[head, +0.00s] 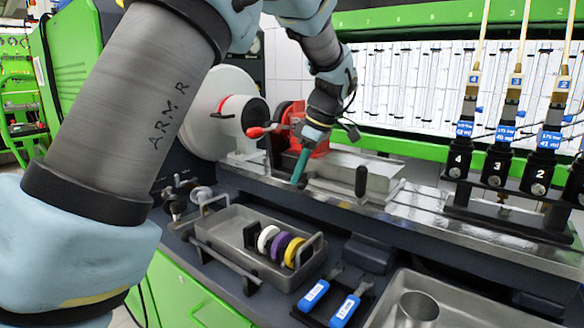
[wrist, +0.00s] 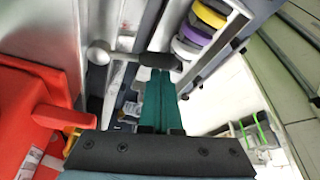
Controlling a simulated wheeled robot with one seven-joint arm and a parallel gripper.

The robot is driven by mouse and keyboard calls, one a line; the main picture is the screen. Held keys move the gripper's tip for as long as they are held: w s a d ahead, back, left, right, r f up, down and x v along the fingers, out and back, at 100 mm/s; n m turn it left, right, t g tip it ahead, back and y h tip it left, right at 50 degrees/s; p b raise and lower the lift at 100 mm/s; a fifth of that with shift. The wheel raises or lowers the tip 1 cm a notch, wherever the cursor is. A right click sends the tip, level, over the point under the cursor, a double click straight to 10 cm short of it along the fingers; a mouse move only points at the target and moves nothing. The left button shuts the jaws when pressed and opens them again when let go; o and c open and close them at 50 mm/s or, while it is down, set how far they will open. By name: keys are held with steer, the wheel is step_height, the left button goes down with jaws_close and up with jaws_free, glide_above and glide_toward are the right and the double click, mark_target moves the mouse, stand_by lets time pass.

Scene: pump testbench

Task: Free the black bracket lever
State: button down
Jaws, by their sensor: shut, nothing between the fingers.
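The black lever grip (head: 361,182) stands upright at the front of the metal bench rail, to the right of my gripper in the head view. It appears to be the black grip (wrist: 160,61) just beyond my fingertips in the wrist view, beside a pale arm and a grey ball knob (wrist: 98,53). My gripper (head: 298,180) points down with its teal fingers together and empty, in front of the red clamp. The fingers also show in the wrist view (wrist: 160,82). A gap separates them from the grip in the head view.
The red clamp (head: 308,143) stands close behind my gripper. A grey tray (head: 232,248) with white, purple and yellow rings sits in front. Black injector holders (head: 497,163) stand at the right. A metal cup (head: 416,308) is in a second tray (head: 473,309).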

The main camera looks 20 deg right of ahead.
steer(key=shift+s+d+n+g+y+p, duration=0.3)
steer(key=shift+s+d+n+p, duration=0.25)
steer(key=shift+n, duration=0.55)
steer(key=shift+s+d, duration=0.25)
steer(key=shift+s, duration=0.05)
steer(key=shift+d, duration=0.15)
